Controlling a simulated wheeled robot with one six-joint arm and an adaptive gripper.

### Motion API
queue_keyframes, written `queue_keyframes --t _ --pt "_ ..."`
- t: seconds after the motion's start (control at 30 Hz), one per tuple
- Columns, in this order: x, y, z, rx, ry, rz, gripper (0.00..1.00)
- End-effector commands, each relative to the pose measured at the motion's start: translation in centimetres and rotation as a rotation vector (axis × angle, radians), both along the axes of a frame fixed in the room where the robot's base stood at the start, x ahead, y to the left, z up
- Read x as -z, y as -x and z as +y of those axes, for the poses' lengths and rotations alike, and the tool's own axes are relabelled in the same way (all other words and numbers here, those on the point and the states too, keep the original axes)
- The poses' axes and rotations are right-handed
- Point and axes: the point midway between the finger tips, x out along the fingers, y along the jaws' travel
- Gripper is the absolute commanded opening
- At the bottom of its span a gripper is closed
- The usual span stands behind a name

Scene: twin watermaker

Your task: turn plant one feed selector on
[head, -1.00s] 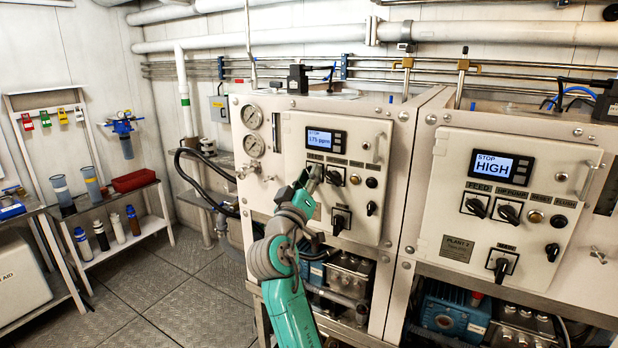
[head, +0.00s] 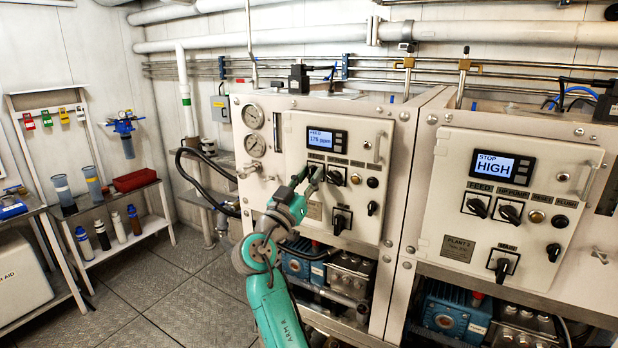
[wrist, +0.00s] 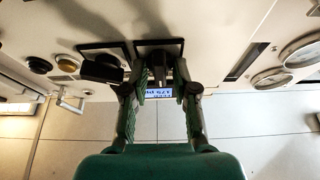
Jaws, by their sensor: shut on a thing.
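The plant one panel (head: 361,146) is the left cabinet's white front. Its small display (head: 327,139) reads FEED and 175 ppm. My gripper (head: 312,180) is at the left selector of the upper row and mostly covers it in the head view. In the wrist view, the feed selector (wrist: 158,66) is a dark knob between the fingertips of my gripper (wrist: 158,84). The fingers are closed on its two sides, and the knob points straight along the fingers. The neighbouring black selector (head: 335,178) stands close at the right; it also shows in the wrist view (wrist: 101,69).
The plant two panel (head: 570,158) at the right has a display (head: 490,167) reading STOP and HIGH. A lower black selector (head: 341,219) sits below my gripper. Two gauges (head: 254,145) are at the left. The floor (head: 165,290) at the left is clear.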

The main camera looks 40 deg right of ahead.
Motion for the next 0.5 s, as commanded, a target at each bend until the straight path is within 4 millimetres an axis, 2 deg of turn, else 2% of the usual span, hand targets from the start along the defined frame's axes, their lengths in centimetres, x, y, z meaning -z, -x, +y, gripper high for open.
queue_keyframes --t 0.33,0.37,0.4,0.5 --pt "0.15 -0.02 -0.02 0.0 -0.004 -0.001 0.0" --pt "0.15 -0.02 -0.02 0.0 -0.004 -0.001 0.3" --pt "0.15 -0.02 -0.02 0.0 -0.004 -0.001 0.38" --pt "0.11 -0.02 -0.02 0.0 -0.004 -0.001 0.38"
